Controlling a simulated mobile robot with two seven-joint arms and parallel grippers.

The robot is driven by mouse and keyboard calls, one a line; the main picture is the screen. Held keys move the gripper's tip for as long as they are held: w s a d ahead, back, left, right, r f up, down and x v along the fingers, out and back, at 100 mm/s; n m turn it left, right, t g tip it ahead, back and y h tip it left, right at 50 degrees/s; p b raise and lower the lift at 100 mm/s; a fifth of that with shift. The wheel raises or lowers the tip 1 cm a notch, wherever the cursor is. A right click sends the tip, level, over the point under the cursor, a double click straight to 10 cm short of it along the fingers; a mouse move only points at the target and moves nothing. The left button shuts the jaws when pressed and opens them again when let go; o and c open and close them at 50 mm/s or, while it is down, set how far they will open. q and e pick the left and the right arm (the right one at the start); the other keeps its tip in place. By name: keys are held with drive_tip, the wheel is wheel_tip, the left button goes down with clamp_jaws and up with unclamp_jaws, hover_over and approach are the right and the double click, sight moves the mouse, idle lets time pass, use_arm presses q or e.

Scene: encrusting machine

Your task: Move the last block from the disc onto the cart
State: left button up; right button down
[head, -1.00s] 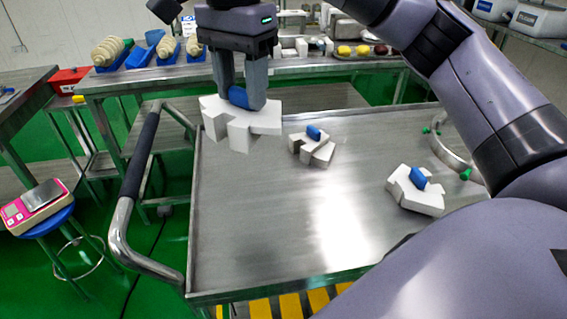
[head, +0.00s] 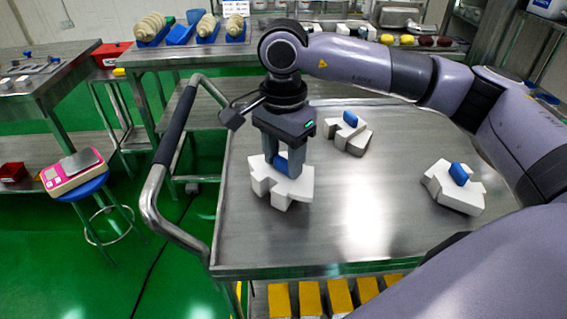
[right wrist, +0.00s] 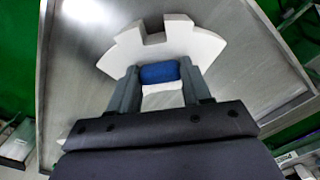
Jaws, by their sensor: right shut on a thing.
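My right gripper (head: 283,166) is shut on the blue handle of a white notched block (head: 285,187) over the left part of the steel cart top (head: 340,220). In the right wrist view the fingers (right wrist: 160,84) close on the handle from both sides, and the block (right wrist: 185,42) appears level. I cannot tell whether its underside touches the cart. Two more white blocks with blue handles lie on the cart: one behind and right (head: 353,140), one at the far right (head: 454,196). The disc and my left gripper are not in view.
The cart's curved push handle (head: 158,175) is at the left. A stool (head: 88,184) with a pink scale (head: 72,172) stands further left. A long table (head: 215,57) with food trays is behind. The cart's front middle is bare.

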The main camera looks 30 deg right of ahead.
sight(284, 160)
drive_tip(key=shift+f, duration=0.95)
drive_tip(key=shift+f, duration=0.1)
drive_tip(key=shift+c, duration=2.4)
unclamp_jaws()
drive_tip(key=shift+r, duration=0.4)
wheel_tip(284, 160, up, 11)
drive_tip(key=shift+r, duration=0.2)
